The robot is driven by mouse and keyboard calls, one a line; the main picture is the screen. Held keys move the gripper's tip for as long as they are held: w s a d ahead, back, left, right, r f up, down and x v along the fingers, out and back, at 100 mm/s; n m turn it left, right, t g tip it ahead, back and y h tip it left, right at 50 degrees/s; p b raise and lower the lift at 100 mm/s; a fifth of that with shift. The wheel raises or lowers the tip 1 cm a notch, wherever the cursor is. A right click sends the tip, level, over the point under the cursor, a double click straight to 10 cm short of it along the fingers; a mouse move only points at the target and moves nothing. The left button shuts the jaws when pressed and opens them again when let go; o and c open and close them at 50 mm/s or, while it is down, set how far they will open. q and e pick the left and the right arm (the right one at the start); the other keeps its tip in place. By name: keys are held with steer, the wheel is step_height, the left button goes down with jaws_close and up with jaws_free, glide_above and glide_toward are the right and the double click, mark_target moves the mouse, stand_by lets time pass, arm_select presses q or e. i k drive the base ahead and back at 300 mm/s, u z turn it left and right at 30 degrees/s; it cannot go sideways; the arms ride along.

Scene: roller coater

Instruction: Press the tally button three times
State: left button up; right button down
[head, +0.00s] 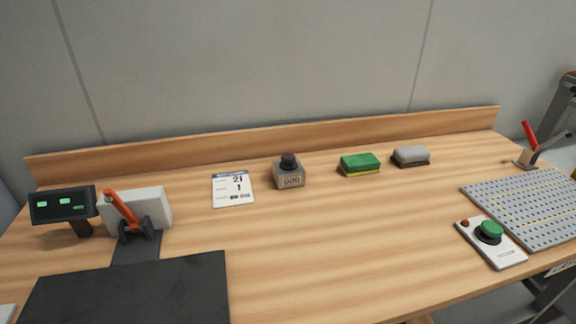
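The tally counter (289,174) is a small grey box with a black round button (289,160) on its top. It stands upright on the wooden table, left of the green sponge, toward the back. Its front display appears to read 000. The button looks raised, with nothing touching it. Neither of my grippers shows in the head view, so their state is hidden.
A paper card (232,188) lies left of the counter and a green sponge (360,164) right of it. A grey brush-like block (411,156), a green-button box (490,240) and a perforated plate (535,207) are farther right. An orange lever (122,208) stands left. The middle table is clear.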

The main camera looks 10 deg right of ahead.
mark_target(288, 160)
steer(key=u, duration=2.65)
steer(key=k, duration=1.3)
steer(key=z, duration=1.75)
